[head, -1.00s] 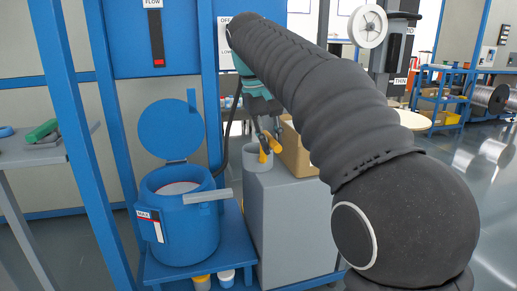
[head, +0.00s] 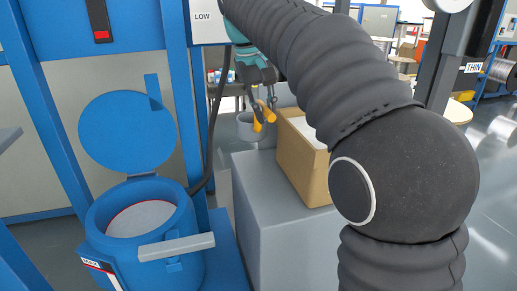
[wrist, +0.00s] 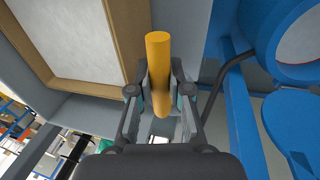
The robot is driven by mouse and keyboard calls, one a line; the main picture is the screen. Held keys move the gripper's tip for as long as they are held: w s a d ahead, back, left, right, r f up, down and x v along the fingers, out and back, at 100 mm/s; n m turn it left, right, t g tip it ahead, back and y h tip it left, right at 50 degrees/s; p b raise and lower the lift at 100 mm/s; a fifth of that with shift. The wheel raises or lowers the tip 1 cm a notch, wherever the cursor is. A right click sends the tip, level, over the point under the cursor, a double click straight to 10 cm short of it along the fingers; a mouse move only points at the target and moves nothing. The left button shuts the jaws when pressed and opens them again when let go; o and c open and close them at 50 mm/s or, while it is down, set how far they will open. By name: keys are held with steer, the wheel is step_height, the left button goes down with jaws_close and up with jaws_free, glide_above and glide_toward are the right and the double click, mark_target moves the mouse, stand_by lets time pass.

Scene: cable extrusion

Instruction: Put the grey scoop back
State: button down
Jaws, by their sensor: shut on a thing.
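The grey scoop shows in the head view as a round grey cup (head: 246,128) beside an orange handle (head: 269,115). My gripper (head: 264,108) is shut on the orange handle, above the back of the grey cabinet. In the wrist view the orange handle (wrist: 159,65) stands between my fingers (wrist: 160,92). The cup does not show in the wrist view. In the head view the fingers partly cover the handle, and I cannot tell whether the cup touches anything.
A cardboard box (head: 298,172) with white contents stands on the grey cabinet (head: 262,205), right of the scoop. A blue drum (head: 150,262) with its lid (head: 128,135) raised stands at the left. A blue post (head: 189,90) and a dark cable (head: 216,140) lie between. The cabinet's front top is clear.

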steer(key=s+a+b+x, duration=0.1)
steer(key=b+x, duration=0.1)
steer(key=x, duration=0.6)
steer(key=shift+a+f, duration=0.15)
steer(key=shift+a, duration=0.2)
steer(key=shift+f, duration=0.1)
steer(key=c, duration=1.1)
jaws_free()
steer(key=shift+s, duration=0.1)
steer(key=p+v, duration=0.4)
steer(key=v, duration=0.8)
